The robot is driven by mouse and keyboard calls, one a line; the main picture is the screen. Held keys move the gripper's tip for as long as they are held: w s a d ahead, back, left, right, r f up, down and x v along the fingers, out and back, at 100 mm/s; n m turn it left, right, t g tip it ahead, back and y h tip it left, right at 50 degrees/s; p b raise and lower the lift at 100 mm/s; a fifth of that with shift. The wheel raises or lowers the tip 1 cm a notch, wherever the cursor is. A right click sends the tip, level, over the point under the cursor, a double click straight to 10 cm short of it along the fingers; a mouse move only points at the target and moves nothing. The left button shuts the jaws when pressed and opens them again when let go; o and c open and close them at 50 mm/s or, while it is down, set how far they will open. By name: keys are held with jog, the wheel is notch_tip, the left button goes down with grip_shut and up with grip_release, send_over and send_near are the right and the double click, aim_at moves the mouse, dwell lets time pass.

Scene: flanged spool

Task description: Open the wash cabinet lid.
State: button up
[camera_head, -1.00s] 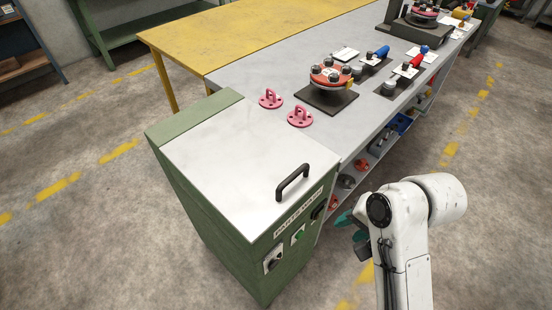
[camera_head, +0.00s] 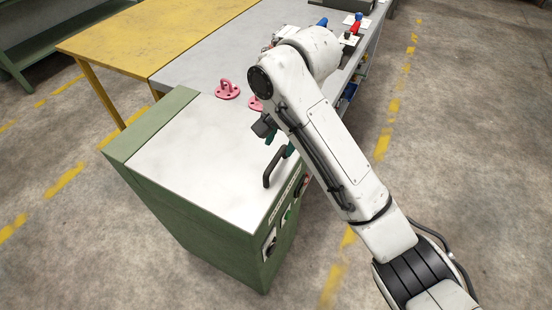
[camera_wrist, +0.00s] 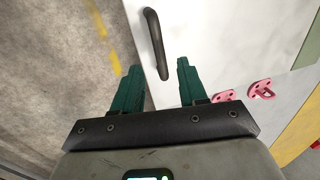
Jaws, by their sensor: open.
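The wash cabinet is a green box with a flat white lid (camera_head: 195,165), which lies shut. A black bar handle (camera_head: 271,168) stands on the lid's near right edge; it also shows in the wrist view (camera_wrist: 155,43). My gripper (camera_wrist: 155,83) has two green fingers, spread apart and empty. In the wrist view the handle lies ahead of the fingertips, roughly in line with the gap between them, not touching. In the head view my arm hides most of the gripper, near the handle.
Pink flanged parts (camera_head: 227,89) stand on the grey bench behind the cabinet; two also show in the wrist view. A yellow table (camera_head: 130,45) adjoins the bench. Control knobs are on the cabinet front. The floor to the left is clear.

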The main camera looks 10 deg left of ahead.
aim_at(276, 159)
jog(key=shift+a+f+p, duration=0.15)
jog(key=shift+f+p, duration=0.3)
jog(key=shift+f, duration=0.45)
jog(key=shift+w+a+f, duration=0.1)
jog(key=shift+a+f, duration=0.05)
jog(key=shift+f, duration=0.75)
jog(key=shift+w+a+f, duration=0.1)
jog(key=shift+a+f, duration=0.05)
jog(key=shift+f, duration=0.75)
grip_shut()
